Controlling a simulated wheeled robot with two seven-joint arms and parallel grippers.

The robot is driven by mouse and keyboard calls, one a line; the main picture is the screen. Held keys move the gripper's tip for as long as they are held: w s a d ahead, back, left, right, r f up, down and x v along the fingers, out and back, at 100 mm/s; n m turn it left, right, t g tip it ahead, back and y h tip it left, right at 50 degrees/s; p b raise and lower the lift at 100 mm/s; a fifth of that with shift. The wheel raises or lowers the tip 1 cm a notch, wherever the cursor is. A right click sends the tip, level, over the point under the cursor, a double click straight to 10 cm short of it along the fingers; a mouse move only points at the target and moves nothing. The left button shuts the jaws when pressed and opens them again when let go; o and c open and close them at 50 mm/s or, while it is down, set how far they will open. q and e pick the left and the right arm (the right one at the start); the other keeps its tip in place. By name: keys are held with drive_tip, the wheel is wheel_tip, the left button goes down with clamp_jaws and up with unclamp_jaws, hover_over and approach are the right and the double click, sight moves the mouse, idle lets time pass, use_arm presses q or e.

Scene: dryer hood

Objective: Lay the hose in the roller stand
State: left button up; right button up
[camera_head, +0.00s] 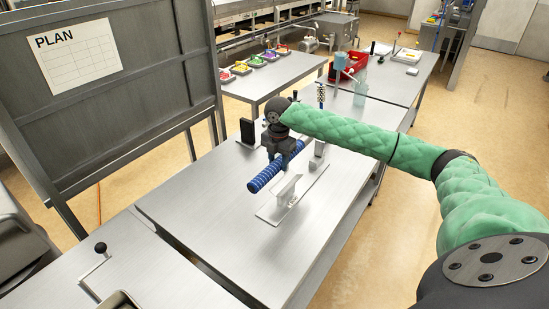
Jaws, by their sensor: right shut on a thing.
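The blue ribbed hose (265,178) is held in my right gripper (283,153), which is shut around it near its middle. The hose runs slantwise above the metal table, its near end pointing to the lower left. The roller stand (285,190) is a grey metal plate with upright supports, standing on the table just below and to the right of the hose's near end. A second upright (319,150) stands at the far end of the plate. The gripper hides part of the hose. I cannot tell whether the hose touches the stand. My left gripper is out of view.
The metal table (215,215) is clear at its left and front. A small black upright block (247,131) stands behind the gripper. A dark board with a PLAN sheet (78,55) stands at the left. A red bin (352,64) is on the far table.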

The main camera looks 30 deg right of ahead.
drive_tip(key=shift+s+r, duration=0.2)
drive_tip(key=shift+w+f, duration=0.25)
drive_tip(key=shift+f, duration=0.15)
drive_tip(key=shift+s+f, duration=0.2)
drive_tip(key=shift+f, duration=0.45)
drive_tip(key=b, duration=0.1)
hover_over(278, 193)
drive_tip(key=shift+f, duration=3.55)
drive_tip(key=shift+f, duration=0.9)
drive_tip(key=o, duration=0.9)
drive_tip(key=shift+c, duration=0.2)
drive_tip(key=shift+o, duration=0.8)
drive_tip(key=shift+o, duration=0.2)
